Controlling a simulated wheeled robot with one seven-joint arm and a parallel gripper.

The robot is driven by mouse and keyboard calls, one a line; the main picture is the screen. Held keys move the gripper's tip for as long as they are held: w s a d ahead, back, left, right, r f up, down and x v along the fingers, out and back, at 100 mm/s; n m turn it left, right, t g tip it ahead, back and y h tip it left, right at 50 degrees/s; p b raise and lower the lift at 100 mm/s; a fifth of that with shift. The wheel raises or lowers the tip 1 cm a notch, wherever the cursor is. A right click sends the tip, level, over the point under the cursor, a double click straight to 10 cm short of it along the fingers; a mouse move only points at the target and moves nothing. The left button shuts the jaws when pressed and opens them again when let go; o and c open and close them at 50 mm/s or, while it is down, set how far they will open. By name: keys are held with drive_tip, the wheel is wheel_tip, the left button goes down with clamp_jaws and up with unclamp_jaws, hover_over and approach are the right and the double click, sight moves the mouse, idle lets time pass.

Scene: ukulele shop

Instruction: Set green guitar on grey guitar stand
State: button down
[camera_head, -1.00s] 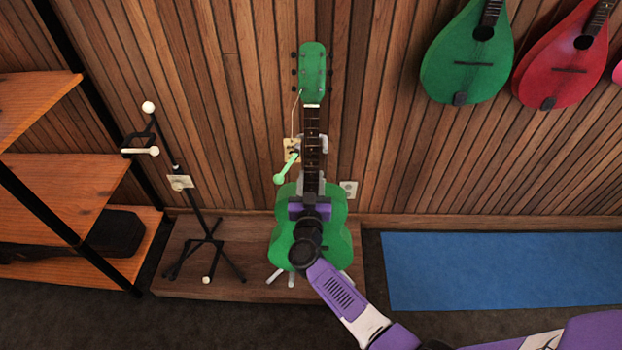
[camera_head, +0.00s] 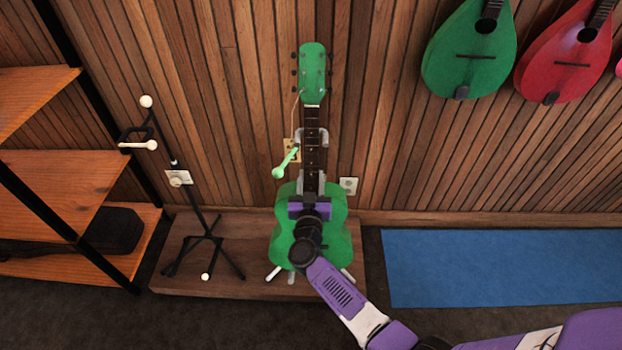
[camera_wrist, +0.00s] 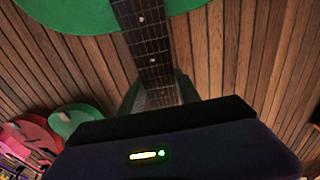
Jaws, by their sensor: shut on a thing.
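The green guitar (camera_head: 283,248) stands upright in the middle of the head view, headstock up, in front of the wall. My gripper (camera_head: 310,203) is shut on the lower part of its neck, just above the body. In the wrist view, the dark fretted neck (camera_wrist: 148,45) runs down between my fingers (camera_wrist: 157,97), and the green body (camera_wrist: 75,12) shows at the top. The grey guitar stand (camera_head: 325,138) is behind the guitar. Its fork shows at both sides of the neck and its feet show below the body. I cannot tell whether the guitar rests on it.
A black stand (camera_head: 206,222) with white tips is at left on the low wooden platform (camera_head: 185,285), beside orange shelves (camera_head: 75,185). A pale green peg (camera_head: 284,165) sticks out left of the neck. A blue mat (camera_head: 500,268) lies at right, below green (camera_head: 468,60) and red (camera_head: 568,55) wall instruments.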

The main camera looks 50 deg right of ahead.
drive_tip(key=shift+w+r, duration=0.1)
drive_tip(key=shift+r, duration=0.1)
drive_tip(key=c, duration=0.9)
unclamp_jaws()
drive_tip(key=shift+o, duration=0.7)
drive_tip(key=shift+f, duration=0.35)
drive_tip(key=p+v, duration=0.1)
drive_tip(key=v, duration=0.6)
drive_tip(key=shift+s+a+r+p, duration=0.2)
drive_tip(key=shift+s+a+p, duration=0.1)
drive_tip(key=shift+p, duration=0.1)
